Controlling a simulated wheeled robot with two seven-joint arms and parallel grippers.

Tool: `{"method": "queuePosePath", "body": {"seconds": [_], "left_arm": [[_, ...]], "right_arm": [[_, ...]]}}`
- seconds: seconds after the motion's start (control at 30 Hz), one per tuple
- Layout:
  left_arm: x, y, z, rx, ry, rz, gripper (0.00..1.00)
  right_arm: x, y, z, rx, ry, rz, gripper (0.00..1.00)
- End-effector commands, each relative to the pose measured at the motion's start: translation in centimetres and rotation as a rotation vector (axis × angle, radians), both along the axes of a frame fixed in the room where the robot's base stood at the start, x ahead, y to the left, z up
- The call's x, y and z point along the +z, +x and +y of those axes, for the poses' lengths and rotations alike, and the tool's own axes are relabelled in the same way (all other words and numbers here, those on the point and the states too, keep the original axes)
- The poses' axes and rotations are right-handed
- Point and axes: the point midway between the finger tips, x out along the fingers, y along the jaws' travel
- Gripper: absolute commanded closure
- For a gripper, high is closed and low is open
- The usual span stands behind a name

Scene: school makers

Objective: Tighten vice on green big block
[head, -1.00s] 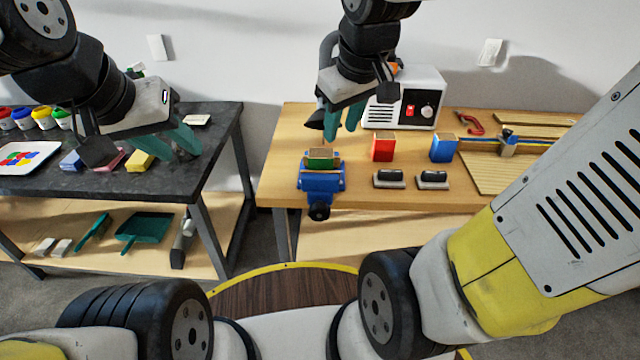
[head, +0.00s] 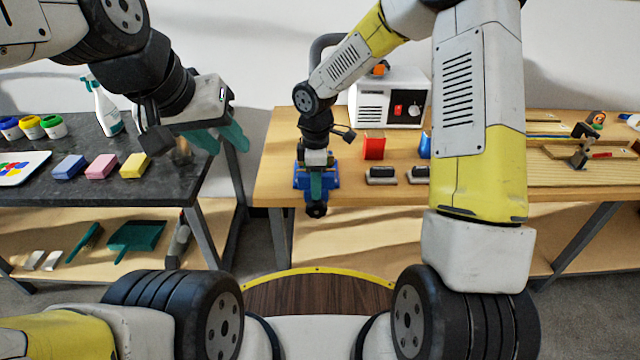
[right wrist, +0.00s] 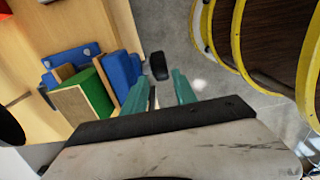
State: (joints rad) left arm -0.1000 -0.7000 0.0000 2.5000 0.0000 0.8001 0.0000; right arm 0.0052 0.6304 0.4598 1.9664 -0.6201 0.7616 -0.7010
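The blue vice (head: 332,180) stands at the front edge of the wooden bench in the head view, mostly behind my right gripper (head: 316,184). In the right wrist view the green big block (right wrist: 82,103) sits between the vice's wood-lined jaws (right wrist: 118,74); I cannot tell how tightly. The block is hidden in the head view. The vice's black handle (right wrist: 159,66) shows just beyond and between the teal fingertips of my right gripper (right wrist: 163,76), which is open. My left gripper (head: 220,140) is open and empty beside the dark table's right end.
A red block (head: 373,147) and a partly hidden blue block (head: 425,146) stand right of the vice. Two black-topped pieces (head: 381,174) lie in front of them. A white machine (head: 391,103) is behind. The dark table (head: 140,192) holds sponges and a spray bottle (head: 106,108).

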Motion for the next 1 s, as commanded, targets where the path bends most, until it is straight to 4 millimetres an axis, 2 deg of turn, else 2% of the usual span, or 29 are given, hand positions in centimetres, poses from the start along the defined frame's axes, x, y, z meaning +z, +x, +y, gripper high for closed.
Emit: {"method": "queuePosePath", "body": {"seconds": [0.2,0.4,0.53,0.77,0.93,0.97,1.0], "left_arm": [[0.0,0.0,0.0,0.000,0.000,0.000,0.64],[0.0,0.0,0.0,0.000,0.000,0.000,0.64],[0.0,0.0,0.0,0.000,0.000,0.000,0.64],[0.0,0.0,0.0,0.000,0.000,0.000,0.64],[0.0,0.0,0.0,0.000,0.000,0.000,0.64],[0.0,0.0,0.0,0.000,0.000,0.000,0.64],[0.0,0.0,0.0,0.000,0.000,0.000,0.64]], "right_arm": [[-3.6,-0.1,0.0,-0.001,-0.001,0.004,0.66],[-6.1,-0.1,0.0,-0.002,-0.001,0.001,0.66],[-6.8,-0.1,0.0,-0.003,-0.001,0.001,0.66],[-6.8,-0.1,0.0,-0.004,0.000,0.000,0.66],[-6.8,-0.1,0.0,-0.004,0.000,0.000,0.96],[-6.8,-0.1,0.0,-0.004,0.000,0.000,1.00],[-6.8,-0.1,0.0,-0.004,0.000,0.000,1.00]]}}
